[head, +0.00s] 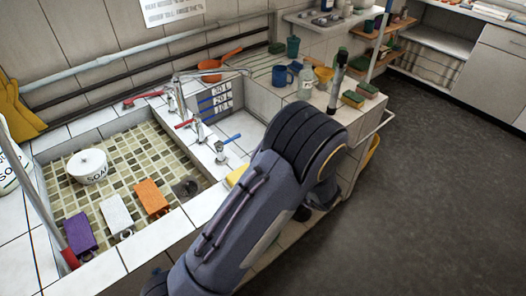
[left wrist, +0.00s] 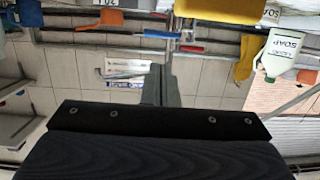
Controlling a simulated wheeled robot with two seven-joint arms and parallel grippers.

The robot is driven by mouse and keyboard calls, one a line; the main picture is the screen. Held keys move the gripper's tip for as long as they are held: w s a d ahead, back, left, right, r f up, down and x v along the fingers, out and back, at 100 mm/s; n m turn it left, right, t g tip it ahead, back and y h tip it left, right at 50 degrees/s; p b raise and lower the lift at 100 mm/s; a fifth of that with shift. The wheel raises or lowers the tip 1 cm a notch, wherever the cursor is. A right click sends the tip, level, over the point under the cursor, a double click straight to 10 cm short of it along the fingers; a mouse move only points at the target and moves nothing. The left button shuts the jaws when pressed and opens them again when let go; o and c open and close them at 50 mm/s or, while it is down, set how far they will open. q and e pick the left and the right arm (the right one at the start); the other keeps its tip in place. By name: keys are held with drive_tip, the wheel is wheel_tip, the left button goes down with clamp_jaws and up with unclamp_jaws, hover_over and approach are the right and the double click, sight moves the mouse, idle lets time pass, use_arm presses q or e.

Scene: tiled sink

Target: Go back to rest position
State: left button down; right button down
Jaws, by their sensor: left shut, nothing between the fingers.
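My left gripper (left wrist: 161,84) shows in the left wrist view beyond the dark wrist housing. Its grey fingers are together with nothing between them, and they point toward a pale panelled wall. The fingers stand clear of the things around them. In the head view one of my arm links rises from the bottom centre and covers part of the counter right of the sink. No fingertips show in that view. My right gripper is in neither view.
The tiled sink (head: 128,150) holds a soap pot (head: 88,166) and purple, white (head: 116,212) and orange (head: 151,197) blocks. Cups, bottles and sponges crowd the counter right of it. Open dark floor (head: 440,190) lies at right. A soap bottle (left wrist: 281,52) appears inverted in the wrist view.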

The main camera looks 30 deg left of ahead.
use_arm(q)
drive_tip(key=w+d+r+m+t+h, duration=0.2)
drive_tip(key=w+r+t+h, duration=0.3)
drive_tip(key=h, duration=0.6)
drive_tip(key=s+d+r+m+h, duration=0.4)
drive_tip(key=s+r+h, duration=0.3)
drive_tip(key=s+r, duration=0.2)
drive_tip(key=s+f+m+g, duration=0.2)
drive_tip(key=s+m, duration=0.1)
drive_tip(key=s, duration=0.8)
drive_tip(key=s+f+m+g, duration=0.1)
drive_tip(key=s+m+g, duration=0.1)
drive_tip(key=s, duration=1)
drive_tip(key=shift+a+f+m+g+h, duration=0.25)
drive_tip(key=shift+f+m+g+h, duration=0.15)
drive_tip(key=shift+m, duration=0.1)
